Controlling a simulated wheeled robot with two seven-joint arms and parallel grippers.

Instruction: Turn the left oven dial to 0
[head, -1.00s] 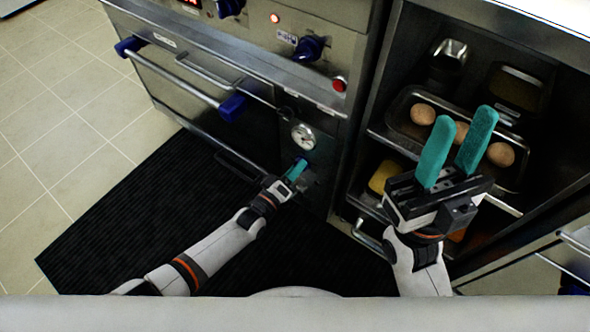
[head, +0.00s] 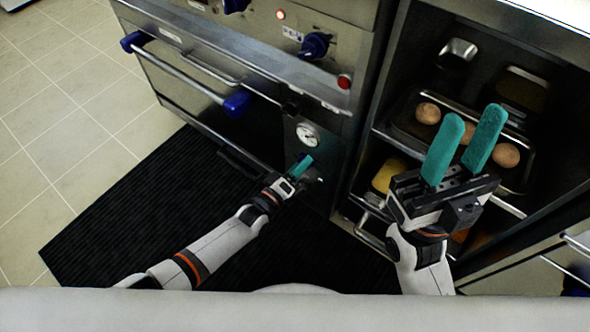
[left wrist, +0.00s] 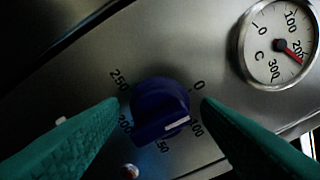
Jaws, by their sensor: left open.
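A blue dial (left wrist: 160,108) sits on a metal panel in the left wrist view, ringed by the marks 0, 100, 150, 200 and 250. Its white pointer line faces the lower right, near the 100 mark. My left gripper (head: 302,167) is open in front of this dial, with one teal finger on each side of it; contact cannot be told. In the head view the gripper mostly hides the dial. My right gripper (head: 468,140) is open and empty, with its fingers pointing up in front of the shelf.
A round temperature gauge (head: 307,134) is just above the dial. Another blue dial (head: 315,45) and a red button (head: 344,82) are higher on the oven front. An oven handle (head: 190,78) runs at left. A shelf tray (head: 398,118) holds several round brown items behind my right gripper.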

